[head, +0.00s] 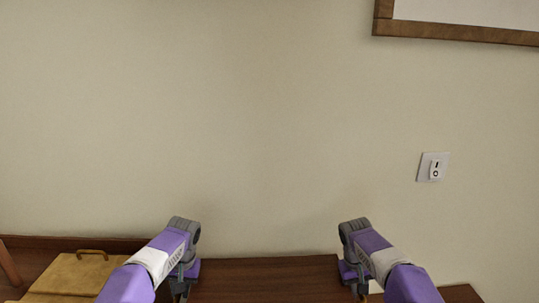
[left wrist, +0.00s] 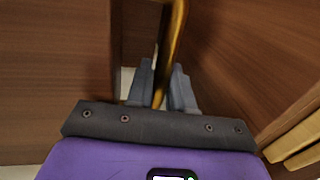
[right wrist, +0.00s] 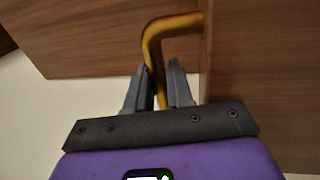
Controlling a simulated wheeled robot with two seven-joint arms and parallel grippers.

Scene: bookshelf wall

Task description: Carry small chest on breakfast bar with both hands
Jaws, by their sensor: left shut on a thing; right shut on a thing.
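The small chest (head: 265,278) appears as a dark brown wooden top at the bottom edge of the head view, between my two arms. Its front and lower part are out of that view. My left gripper (head: 180,290) is shut on a brass-yellow handle (left wrist: 175,35), with brown wood panels on both sides in the left wrist view. My right gripper (head: 362,290) is shut on a bent brass-yellow handle (right wrist: 170,25), which meets a brown wood panel in the right wrist view. The breakfast bar cannot be made out for certain.
A yellow box-like piece (head: 75,272) with a small handle is at the lower left. A brown wooden surface (head: 462,294) shows at the lower right. The pale wall (head: 250,130) ahead carries a light switch (head: 433,167) and a framed picture (head: 460,32).

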